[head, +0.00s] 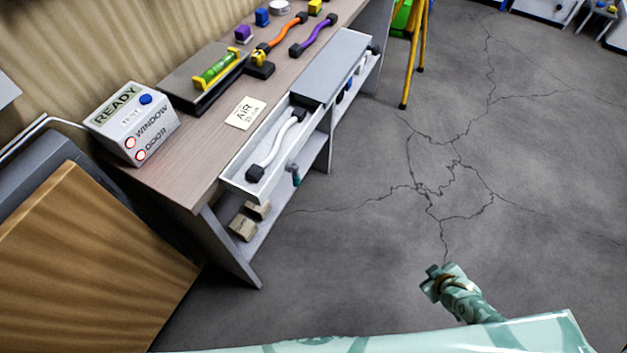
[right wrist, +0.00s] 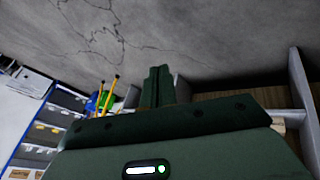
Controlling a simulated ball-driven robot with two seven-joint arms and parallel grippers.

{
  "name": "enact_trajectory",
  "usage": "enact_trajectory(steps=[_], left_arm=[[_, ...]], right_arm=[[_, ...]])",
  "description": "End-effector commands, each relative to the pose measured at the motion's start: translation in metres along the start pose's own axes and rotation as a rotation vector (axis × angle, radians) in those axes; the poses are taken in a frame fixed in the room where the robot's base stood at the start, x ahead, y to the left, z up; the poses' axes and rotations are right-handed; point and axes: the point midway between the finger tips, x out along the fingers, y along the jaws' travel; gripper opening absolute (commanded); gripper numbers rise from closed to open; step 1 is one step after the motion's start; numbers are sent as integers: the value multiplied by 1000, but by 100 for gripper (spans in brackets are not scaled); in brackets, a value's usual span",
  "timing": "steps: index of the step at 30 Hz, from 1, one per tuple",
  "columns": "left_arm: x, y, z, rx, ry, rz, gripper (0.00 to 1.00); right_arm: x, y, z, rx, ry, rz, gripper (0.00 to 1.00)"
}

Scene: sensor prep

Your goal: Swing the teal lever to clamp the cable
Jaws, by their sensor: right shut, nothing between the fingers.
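A small teal lever (head: 295,178) hangs below a grey mount on the outer side of a white open tray (head: 233,184) at the bench front. A white cable (head: 272,148) with dark ends lies in the tray. My right gripper (head: 434,279) is low over the floor, well to the right of the lever and apart from it. In the right wrist view its dark fingers (right wrist: 158,86) are together, with nothing seen between them. The lever cannot be made out in the right wrist view. My left gripper is not in view.
The bench (head: 180,160) holds a READY box (head: 135,122), a green level (head: 216,70), a note (head: 245,113) and coloured cables. Small blocks (head: 243,228) sit on the lower shelf. A yellow tripod (head: 414,60) stands behind. The cracked floor (head: 450,150) right of the bench is clear.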

Motion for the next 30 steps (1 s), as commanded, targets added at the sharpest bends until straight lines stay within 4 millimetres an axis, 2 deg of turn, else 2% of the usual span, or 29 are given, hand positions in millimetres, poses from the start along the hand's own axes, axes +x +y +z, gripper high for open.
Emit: enact_trajectory(steps=[1,4,7,9,11,12,14,15,18,22,25,30], left_arm=[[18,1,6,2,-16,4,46],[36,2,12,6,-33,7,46],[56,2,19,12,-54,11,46],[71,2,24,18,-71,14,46],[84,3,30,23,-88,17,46],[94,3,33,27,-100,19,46],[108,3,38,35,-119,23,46],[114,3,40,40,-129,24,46],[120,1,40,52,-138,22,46],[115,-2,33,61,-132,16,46],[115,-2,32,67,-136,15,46],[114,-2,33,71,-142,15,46]], right_arm=[[22,28,-28,-52,75,41,0],[36,82,-97,-170,251,122,0],[35,128,-174,-323,456,200,0],[24,152,-231,-457,621,251,0],[7,163,-279,-596,779,288,0],[-9,164,-309,-707,897,306,0],[-40,152,-348,-897,1092,313,0],[-63,138,-363,-1018,1213,303,0],[-116,96,-373,-1262,1472,236,0],[-172,46,-358,-1428,1729,116,0],[-193,29,-348,-1474,1850,62,0],[-203,25,-340,-1481,1926,37,0]])
